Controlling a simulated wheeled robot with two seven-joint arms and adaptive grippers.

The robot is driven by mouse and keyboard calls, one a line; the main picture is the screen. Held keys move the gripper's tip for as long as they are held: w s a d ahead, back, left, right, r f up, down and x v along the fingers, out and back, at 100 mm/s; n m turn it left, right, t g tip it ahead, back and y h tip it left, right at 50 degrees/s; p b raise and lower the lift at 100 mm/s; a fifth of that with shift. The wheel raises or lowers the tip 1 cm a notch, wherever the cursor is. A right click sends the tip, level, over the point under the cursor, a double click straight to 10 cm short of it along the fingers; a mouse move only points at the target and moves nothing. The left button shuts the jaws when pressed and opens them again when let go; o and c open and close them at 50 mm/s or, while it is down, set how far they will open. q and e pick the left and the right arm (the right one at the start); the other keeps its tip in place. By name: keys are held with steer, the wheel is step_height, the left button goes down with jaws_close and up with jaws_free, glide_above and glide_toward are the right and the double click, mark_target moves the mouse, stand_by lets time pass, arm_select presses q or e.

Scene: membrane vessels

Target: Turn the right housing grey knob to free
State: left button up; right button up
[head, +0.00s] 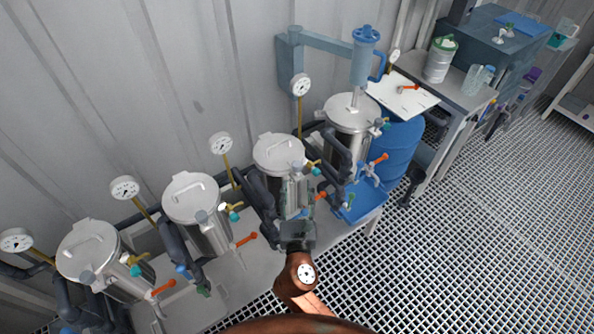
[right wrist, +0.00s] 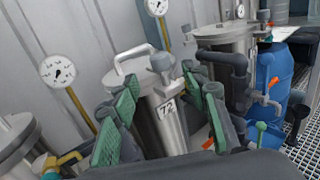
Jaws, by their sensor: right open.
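Several steel housings with lids stand in a row. The steel housing in front of my right gripper (head: 297,226) is third from the left (head: 279,152); in the right wrist view it carries a "72" label (right wrist: 167,108). A grey knob (right wrist: 161,62) sits at its top front edge, beside the lid handle. My right gripper is open and empty, its green-padded fingers (right wrist: 161,90) spread either side of the housing in the picture, with the knob between and beyond the tips. I see no contact. My left gripper is not in view.
Dark pipes, orange-handled valves (head: 246,239) and gauges (head: 300,85) crowd around the housings. A further housing (head: 352,112) stands to the right under a blue handwheel (head: 366,35), near a blue barrel (head: 400,150). Open grating floor (head: 480,230) lies at right.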

mark_target(297, 170)
steer(key=w+b, duration=0.1)
steer(key=w, duration=0.6)
steer(key=shift+w+f, duration=0.1)
steer(key=shift+w, duration=0.15)
steer(key=shift+c, duration=0.4)
jaws_close()
